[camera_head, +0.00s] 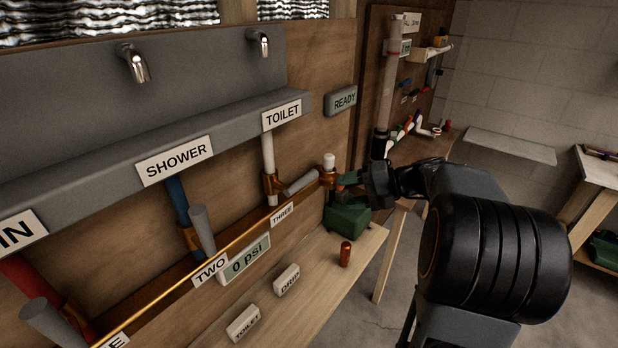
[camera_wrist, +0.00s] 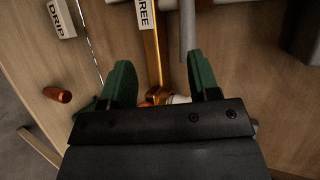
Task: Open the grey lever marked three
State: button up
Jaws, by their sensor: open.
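The grey lever marked three (camera_head: 302,182) sticks out to the right from the copper valve under the TOILET sign, above the THREE label (camera_head: 282,214). My gripper (camera_head: 345,181) is just right of the lever's free end, close to the copper pipe's end and its white-topped fitting (camera_head: 329,162). In the wrist view the green fingers of my gripper (camera_wrist: 160,76) are spread apart. The grey lever (camera_wrist: 187,28) runs down towards the right finger's inner side; I cannot tell whether they touch. The copper pipe (camera_wrist: 153,60) and part of the white fitting show between the fingers.
Levers for one and two (camera_head: 202,230) stand to the left. A green box (camera_head: 348,218) sits below my gripper. A red cylinder (camera_head: 345,254) and the DRIP (camera_head: 287,281) and TOILET blocks lie on the wooden bench. A 0 psi display (camera_head: 245,258) is below the pipe.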

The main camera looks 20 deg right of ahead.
aim_at(314, 178)
jog(key=w+a, duration=0.2)
jog(key=w, duration=0.1)
jog(key=w+a+t+y+p, duration=0.1)
jog(key=w+a, duration=0.1)
jog(key=a, duration=0.1)
jog(key=w+a+t+p, duration=0.1)
jog(key=w+a, duration=0.1)
jog(key=w, duration=0.1)
jog(key=shift+w+a+f, duration=0.3)
jog(key=shift+a, duration=0.05)
jog(key=shift+c, duration=0.3)
grip_shut()
dwell(0.4)
